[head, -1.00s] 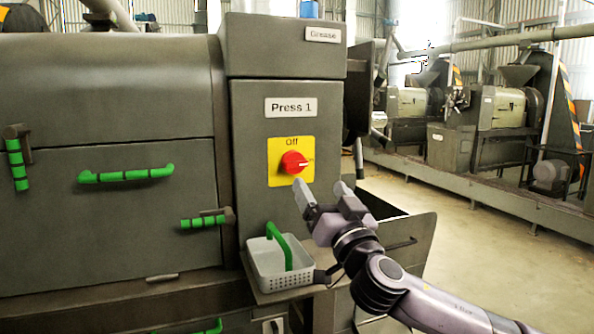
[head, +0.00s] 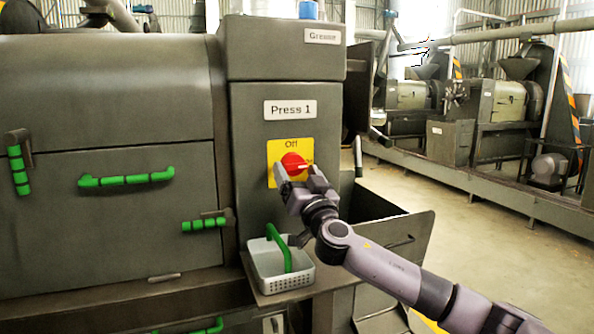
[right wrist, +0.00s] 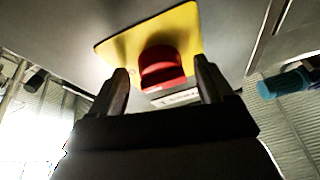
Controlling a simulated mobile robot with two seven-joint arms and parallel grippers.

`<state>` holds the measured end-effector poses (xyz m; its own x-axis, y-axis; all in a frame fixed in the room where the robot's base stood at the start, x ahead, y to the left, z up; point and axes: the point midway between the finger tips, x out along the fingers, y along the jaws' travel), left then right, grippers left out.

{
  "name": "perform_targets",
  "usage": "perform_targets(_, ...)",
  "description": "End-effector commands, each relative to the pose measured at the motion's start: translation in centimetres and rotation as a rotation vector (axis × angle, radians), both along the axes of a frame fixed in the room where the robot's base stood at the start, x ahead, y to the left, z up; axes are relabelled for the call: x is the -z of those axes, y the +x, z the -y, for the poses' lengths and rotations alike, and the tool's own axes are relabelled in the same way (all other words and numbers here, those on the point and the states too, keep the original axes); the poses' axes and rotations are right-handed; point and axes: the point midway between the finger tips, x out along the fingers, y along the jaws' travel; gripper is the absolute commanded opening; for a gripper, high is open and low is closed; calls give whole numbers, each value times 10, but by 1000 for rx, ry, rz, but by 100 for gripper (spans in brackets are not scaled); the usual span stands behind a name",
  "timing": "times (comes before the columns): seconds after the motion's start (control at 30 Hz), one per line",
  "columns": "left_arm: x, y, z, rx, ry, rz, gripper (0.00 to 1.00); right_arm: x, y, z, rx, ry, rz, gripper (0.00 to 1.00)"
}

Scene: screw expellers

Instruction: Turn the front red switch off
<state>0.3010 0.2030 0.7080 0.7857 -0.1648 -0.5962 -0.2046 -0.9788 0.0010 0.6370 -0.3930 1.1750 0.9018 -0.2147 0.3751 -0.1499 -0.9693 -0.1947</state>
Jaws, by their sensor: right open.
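The red rotary switch (head: 293,163) sits on a yellow plate (head: 277,149) marked "Off" at the top, under the "Press 1" label (head: 290,109). Its white pointer mark points right. My right gripper (head: 297,175) is at the lower part of the switch, with its fingers apart. In the right wrist view the red switch (right wrist: 162,68) lies between and just beyond the two open fingers (right wrist: 161,85). I cannot tell whether a finger touches it. The gripper hides the lower part of the plate in the head view. My left gripper is not in view.
A grey perforated basket (head: 284,276) with a green handle stands on a ledge below the switch. Green door handles (head: 127,179) are on the machine to the left. A metal chute (head: 397,240) juts out at the right. Open floor lies beyond.

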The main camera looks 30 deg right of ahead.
Motion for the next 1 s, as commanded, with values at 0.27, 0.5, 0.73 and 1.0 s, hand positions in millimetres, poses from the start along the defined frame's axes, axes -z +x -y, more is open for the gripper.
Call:
perform_targets(0.27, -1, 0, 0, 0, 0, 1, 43, -2, 4, 1, -1, 0, 0, 81)
perform_targets(0.5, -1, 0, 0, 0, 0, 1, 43, -2, 4, 1, 0, 0, 0, 41)
perform_targets(0.73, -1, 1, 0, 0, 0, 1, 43, -2, 4, 2, 2, -4, -1, 28)
perform_targets(1.0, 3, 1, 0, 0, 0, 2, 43, 0, 4, 4, 4, -76, -19, 28)
